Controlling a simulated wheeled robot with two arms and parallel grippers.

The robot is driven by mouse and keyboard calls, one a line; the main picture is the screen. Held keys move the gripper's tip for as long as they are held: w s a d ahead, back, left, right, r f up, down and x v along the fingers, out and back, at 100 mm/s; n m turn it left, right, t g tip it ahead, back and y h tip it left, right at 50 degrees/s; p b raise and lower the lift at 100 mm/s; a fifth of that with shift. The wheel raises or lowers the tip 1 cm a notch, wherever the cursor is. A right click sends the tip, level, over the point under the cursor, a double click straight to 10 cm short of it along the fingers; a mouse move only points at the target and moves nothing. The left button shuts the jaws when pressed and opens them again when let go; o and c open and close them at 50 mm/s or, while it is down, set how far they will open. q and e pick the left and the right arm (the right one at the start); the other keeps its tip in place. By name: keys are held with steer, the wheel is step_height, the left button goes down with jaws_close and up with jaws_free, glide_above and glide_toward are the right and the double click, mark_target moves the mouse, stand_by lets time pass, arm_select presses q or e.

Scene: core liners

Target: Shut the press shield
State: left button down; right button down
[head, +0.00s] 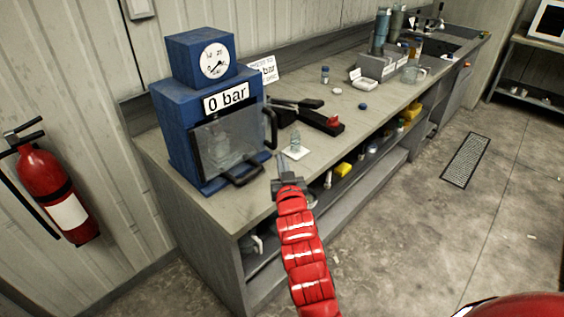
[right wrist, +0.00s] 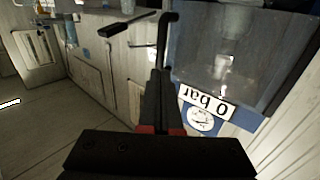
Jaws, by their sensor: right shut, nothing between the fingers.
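The blue press (head: 175,130) stands on the left end of the bench, with a dial gauge (head: 215,60) and a "0 bar" label on it. Its clear shield (head: 225,145) hangs in front of the press and has a black handle (head: 271,128) on its right side. I cannot tell how far the shield stands off the press face. My right gripper (head: 281,162) is shut and empty, just right of the shield's lower corner. In the right wrist view, upside down, the right gripper (right wrist: 158,80) is beside the shield (right wrist: 235,50). My left gripper is out of view.
A small clear bottle (head: 295,138) on a white square stands close behind my right gripper. A black tool with a red part (head: 333,122) lies behind it. The bench (head: 180,188) carries more items farther right. A red fire extinguisher (head: 52,185) hangs at left.

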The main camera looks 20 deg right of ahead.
mark_target(273, 133)
steer(key=w+p, duration=0.1)
steer(key=w, duration=0.2)
steer(key=w+d+p, duration=0.1)
steer(key=w, duration=0.2)
steer(key=w+p, duration=0.1)
steer(key=w, duration=0.2)
steer(key=shift+w+d, duration=0.3)
steer(key=shift+w, duration=0.4)
steer(key=shift+f, duration=0.1)
steer(key=w+b, duration=0.1)
steer(key=b, duration=0.1)
steer(key=shift+w+f+b, duration=0.15)
steer(key=shift+w+b, duration=0.15)
steer(key=shift+b, duration=0.05)
steer(key=shift+w+a+r, duration=0.1)
steer(key=shift+w+r, duration=0.05)
steer(key=shift+r, duration=0.3)
